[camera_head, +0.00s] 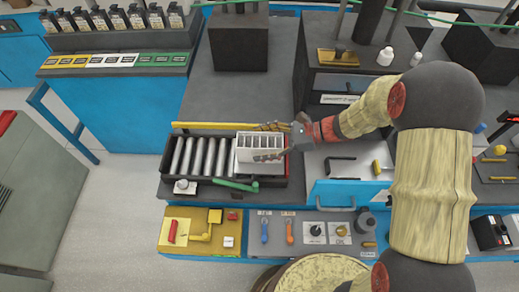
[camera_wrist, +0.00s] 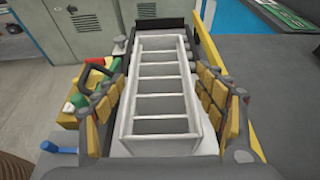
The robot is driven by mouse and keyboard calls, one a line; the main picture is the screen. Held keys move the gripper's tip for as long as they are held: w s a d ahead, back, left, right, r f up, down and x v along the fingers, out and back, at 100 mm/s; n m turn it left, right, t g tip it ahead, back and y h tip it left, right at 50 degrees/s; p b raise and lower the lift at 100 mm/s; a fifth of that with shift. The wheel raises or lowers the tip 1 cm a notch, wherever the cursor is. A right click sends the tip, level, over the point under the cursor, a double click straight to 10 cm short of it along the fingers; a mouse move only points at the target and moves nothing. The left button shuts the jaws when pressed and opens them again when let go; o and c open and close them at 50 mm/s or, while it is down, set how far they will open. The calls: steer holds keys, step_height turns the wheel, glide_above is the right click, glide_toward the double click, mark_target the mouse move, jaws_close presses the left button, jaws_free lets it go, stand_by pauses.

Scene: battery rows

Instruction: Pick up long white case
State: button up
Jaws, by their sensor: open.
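The long white case (camera_head: 246,151) is an open rack divided into several slots. It sits at the right end of a black tray (camera_head: 236,182), beside a row of grey cylinders (camera_head: 200,157). In the wrist view the white case (camera_wrist: 160,45) fills the middle, running away from the camera. My gripper (camera_head: 270,142) is open around the case, with one finger on each long side. In the wrist view my gripper (camera_wrist: 160,105) shows its yellow-padded fingers left and right of the case. I cannot tell whether the pads touch it.
A yellow bar (camera_head: 230,125) lies along the tray's back edge. A green handle (camera_head: 236,184) lies at the tray's front. A dark block (camera_head: 238,40) stands behind, with clear grey bench (camera_head: 235,95) between. A yellow board (camera_head: 200,232) is below the tray.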

steer(key=shift+a+f, duration=0.1)
steer(key=shift+a, duration=0.15)
steer(key=shift+c, duration=1.1)
steer(key=c, duration=1.3)
steer(key=shift+c, duration=0.2)
